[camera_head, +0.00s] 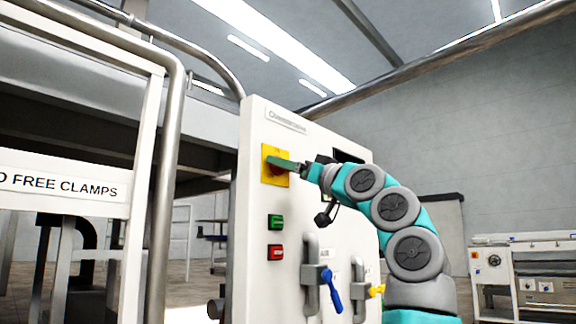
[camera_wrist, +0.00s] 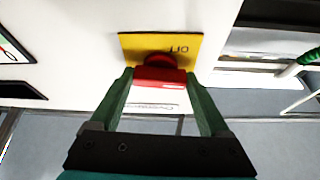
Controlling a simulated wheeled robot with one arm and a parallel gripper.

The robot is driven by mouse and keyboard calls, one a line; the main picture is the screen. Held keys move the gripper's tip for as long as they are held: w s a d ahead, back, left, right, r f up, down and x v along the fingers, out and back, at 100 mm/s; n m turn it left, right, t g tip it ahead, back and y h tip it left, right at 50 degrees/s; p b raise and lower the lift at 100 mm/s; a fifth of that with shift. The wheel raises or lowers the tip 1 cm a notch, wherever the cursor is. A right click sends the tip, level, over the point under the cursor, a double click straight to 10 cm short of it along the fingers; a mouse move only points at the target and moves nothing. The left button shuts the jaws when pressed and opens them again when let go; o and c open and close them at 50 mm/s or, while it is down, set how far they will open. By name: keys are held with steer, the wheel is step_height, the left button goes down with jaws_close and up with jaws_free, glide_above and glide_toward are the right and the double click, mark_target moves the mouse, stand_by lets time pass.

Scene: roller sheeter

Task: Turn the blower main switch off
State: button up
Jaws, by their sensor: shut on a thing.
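The main switch is a red rotary knob (camera_wrist: 160,76) on a yellow plate (camera_head: 270,178), high on the front of a white control cabinet (camera_head: 255,215). In the wrist view the yellow plate (camera_wrist: 158,44) carries the letters "OFF", seen upside down. My gripper (camera_wrist: 160,82) is at the knob with one green finger on each side of it, shut on it. In the head view my gripper (camera_head: 285,165) covers part of the knob and plate. The exact angle of the knob is hard to tell there.
Below the plate are a green button (camera_head: 275,222) and a red button (camera_head: 275,252). Lower right are a blue-handled valve (camera_head: 331,290) and a yellow-handled one (camera_head: 375,291). A metal pipe frame (camera_head: 165,170) stands left of the cabinet. A grey machine (camera_head: 525,270) stands far right.

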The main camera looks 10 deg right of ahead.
steer(key=shift+n+y+p, duration=0.3)
steer(key=shift+n+p, duration=0.45)
steer(key=shift+n, duration=0.15)
stand_by(0.4)
steer(key=o, duration=1.2)
steer(key=shift+d, duration=0.1)
steer(key=b+v, duration=0.2)
steer(key=v, duration=0.5)
steer(key=shift+s+d, duration=0.25)
steer(key=shift+s, duration=0.05)
